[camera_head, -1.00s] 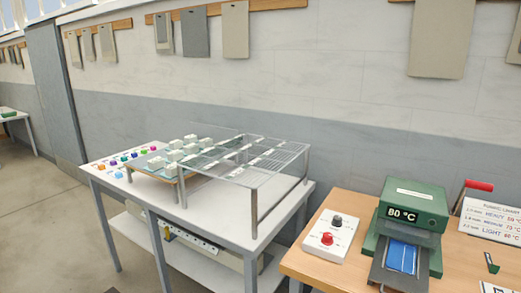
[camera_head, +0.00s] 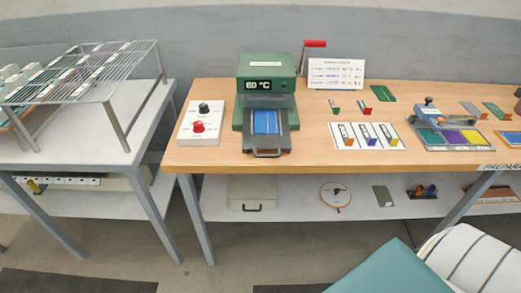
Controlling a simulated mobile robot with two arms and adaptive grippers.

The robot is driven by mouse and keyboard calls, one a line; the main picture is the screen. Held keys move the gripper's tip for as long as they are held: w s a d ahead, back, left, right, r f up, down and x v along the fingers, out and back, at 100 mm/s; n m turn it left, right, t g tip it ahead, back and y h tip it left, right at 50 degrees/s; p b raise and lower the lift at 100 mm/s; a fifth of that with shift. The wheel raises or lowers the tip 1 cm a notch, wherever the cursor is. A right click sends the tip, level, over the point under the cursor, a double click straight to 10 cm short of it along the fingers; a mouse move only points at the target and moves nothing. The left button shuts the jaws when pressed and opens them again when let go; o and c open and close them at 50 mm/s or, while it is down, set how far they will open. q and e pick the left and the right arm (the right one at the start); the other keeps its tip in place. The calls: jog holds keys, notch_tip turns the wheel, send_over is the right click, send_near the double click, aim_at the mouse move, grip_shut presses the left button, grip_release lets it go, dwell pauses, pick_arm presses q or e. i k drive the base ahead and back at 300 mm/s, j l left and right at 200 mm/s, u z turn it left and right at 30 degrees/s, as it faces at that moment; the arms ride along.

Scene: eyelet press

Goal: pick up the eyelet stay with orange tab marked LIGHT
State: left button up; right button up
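A white card (camera_head: 341,143) on the wooden bench holds three upright narrow stays with small coloured tabs at their lower ends. Behind the card stand a small piece with a green foot (camera_head: 335,107) and one with a red or orange foot (camera_head: 365,108). The word LIGHT is too small to read on any stay. Neither gripper is in view.
The green press (camera_head: 267,68) shows 60 °C, with a blue piece (camera_head: 266,121) on its plate. A white control box (camera_head: 188,131) is left of it, a notice (camera_head: 336,73) behind right. A tool (camera_head: 428,112) and colour tray (camera_head: 427,147) stand right. Teal and white shapes fill the lower right.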

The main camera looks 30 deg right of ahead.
aim_at(347, 142)
jog(key=z, duration=1.7)
